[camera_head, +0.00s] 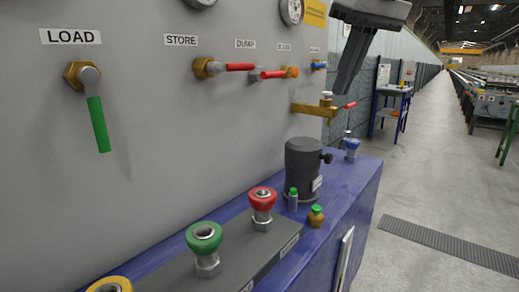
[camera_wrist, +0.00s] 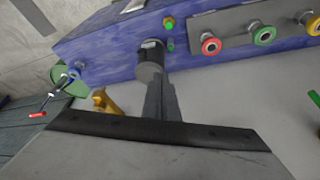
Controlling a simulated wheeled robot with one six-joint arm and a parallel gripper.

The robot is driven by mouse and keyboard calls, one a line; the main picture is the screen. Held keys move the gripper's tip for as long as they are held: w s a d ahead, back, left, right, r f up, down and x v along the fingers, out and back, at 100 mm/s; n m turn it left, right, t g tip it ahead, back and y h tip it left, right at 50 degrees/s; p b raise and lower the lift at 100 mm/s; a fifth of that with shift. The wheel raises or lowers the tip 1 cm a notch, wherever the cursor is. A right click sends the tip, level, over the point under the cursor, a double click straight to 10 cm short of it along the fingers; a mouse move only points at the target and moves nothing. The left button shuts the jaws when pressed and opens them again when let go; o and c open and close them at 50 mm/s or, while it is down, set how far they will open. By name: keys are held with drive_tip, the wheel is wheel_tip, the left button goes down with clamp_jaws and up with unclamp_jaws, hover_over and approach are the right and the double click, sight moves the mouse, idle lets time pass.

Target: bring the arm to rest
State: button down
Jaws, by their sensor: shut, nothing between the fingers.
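My gripper (camera_head: 343,88) hangs from the upper right in the head view, pointing down. Its fingers are together with nothing between them. The tips appear near the brass tap (camera_head: 312,108) on the panel's right edge and above the dark grey cylinder (camera_head: 303,170); the exact distance is unclear. In the wrist view, my gripper (camera_wrist: 161,84) points toward that cylinder (camera_wrist: 150,58), whose near end is close to the tips in the picture. I cannot tell whether they touch.
The grey panel (camera_head: 140,130) carries several valves, including a green LOAD handle (camera_head: 98,124). The blue bench (camera_head: 345,195) holds red (camera_head: 262,199) and green (camera_head: 204,237) knobs. Open floor (camera_head: 430,170) lies to the right.

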drive_tip(key=s+d+f+m, duration=0.1)
drive_tip(key=s+d+f, duration=0.3)
drive_tip(key=f, duration=1)
drive_tip(key=s+d+f+m+h, duration=0.1)
drive_tip(key=s+d+f, duration=0.3)
drive_tip(key=f, duration=1.1)
drive_tip(key=s+d+f+m+t+h, duration=0.1)
drive_tip(key=s+d+f+m, duration=0.2)
drive_tip(key=f, duration=1.1)
drive_tip(key=shift+s+d+f, duration=0.15)
drive_tip(key=shift+s+d, duration=0.9)
drive_tip(key=shift+s, duration=0.1)
